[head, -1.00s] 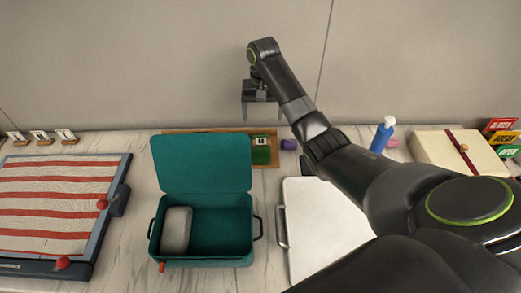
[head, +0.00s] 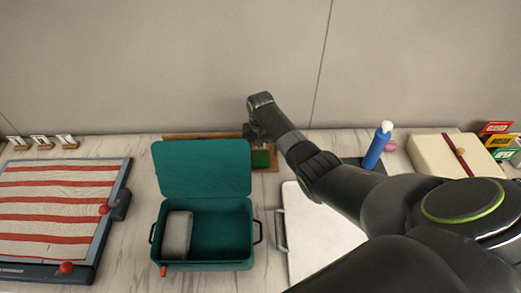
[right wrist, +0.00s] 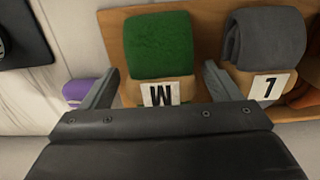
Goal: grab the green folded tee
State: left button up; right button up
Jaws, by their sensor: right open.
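The green folded tee (right wrist: 158,45) lies on a wooden board in the right wrist view, with a tan band and a white "M" card (right wrist: 160,93) at its near end. My right gripper (right wrist: 158,85) is open, with one finger on each side of the tee's card end. In the head view my right gripper (head: 256,140) is over the board near the wall, its fingers mostly hidden. I cannot tell whether the fingers touch the tee. My left gripper is not in view.
A purple roll (right wrist: 82,91) lies on the other side. The open teal case (head: 205,170) stands in front of the board. A blue bottle (head: 377,146) stands to the right.

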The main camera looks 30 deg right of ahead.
jog(key=shift+f, duration=0.15)
jog(key=c, duration=1.1)
jog(key=shift+w, duration=0.1)
jog(key=shift+c, duration=0.2)
